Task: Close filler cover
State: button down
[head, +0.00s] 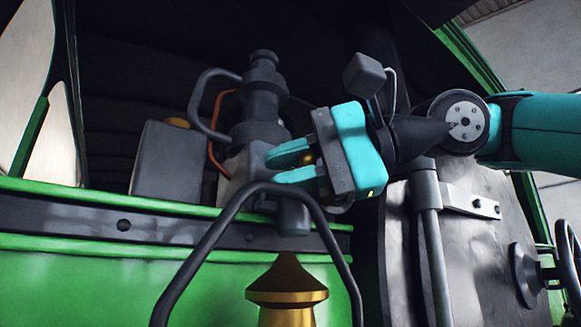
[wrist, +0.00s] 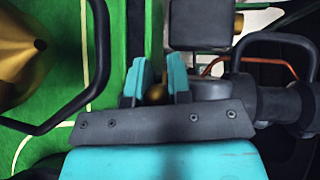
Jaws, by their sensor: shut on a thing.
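My gripper (head: 267,168) has its teal fingers on a small brass knob (head: 307,158), beside the foot of a dark grey upright fitting (head: 262,100). In the wrist view the brass knob (wrist: 156,93) sits between the fingers of my gripper (wrist: 158,68), close to the palm. The fingers stand a little apart with the knob between them. I cannot make out a separate filler cover or its hinge; what the knob is fixed to is hidden by the fingers and palm.
A dark curved handrail (head: 250,190) passes just below the fingers. A pointed brass dome (head: 287,285) stands in front of the green panel (head: 90,275). A grey box (head: 165,160) with a brass cap is at left. A grey door (head: 460,240) stands right.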

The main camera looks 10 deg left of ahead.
jog(key=shift+w+r, duration=0.1)
jog(key=shift+r, duration=0.2)
